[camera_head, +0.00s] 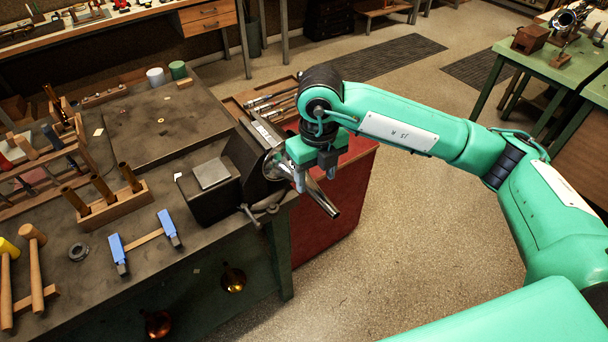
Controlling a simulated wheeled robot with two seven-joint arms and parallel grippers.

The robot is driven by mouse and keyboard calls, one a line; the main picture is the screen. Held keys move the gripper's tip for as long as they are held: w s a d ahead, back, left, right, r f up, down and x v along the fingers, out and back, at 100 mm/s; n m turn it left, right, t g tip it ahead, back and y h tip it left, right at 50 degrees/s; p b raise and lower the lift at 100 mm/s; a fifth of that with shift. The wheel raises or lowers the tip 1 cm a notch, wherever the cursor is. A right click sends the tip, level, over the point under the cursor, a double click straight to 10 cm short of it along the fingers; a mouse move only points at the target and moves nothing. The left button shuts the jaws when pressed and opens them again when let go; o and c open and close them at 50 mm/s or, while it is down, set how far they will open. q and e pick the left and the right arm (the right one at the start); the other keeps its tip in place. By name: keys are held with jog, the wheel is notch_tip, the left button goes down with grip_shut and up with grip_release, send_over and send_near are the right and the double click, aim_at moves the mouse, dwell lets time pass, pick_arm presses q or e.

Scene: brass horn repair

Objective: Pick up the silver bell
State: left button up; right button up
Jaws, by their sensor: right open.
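My left gripper is out of view.
The dark workbench (130,150) holds a wooden rack of punches (112,205), mallets (33,265) and a blue-ended clamp (146,240). A red tool cabinet (335,190) with an open tool tray stands behind the silver piece. Green tables (550,70) stand far right. The floor between is clear.

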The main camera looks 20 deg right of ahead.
aim_at(314, 198)
jog(key=shift+f, duration=0.8)
jog(key=shift+a+f+p, duration=0.1)
jog(key=shift+f+p, duration=0.35)
jog(key=shift+p, duration=0.15)
jog(key=f, duration=0.1)
jog(key=f+p, duration=0.2)
jog(key=f, duration=0.1)
jog(key=shift+s+a, duration=0.15)
jog(key=shift+s, duration=0.1)
jog(key=shift+f, duration=0.25)
jog(key=c, duration=1.2)
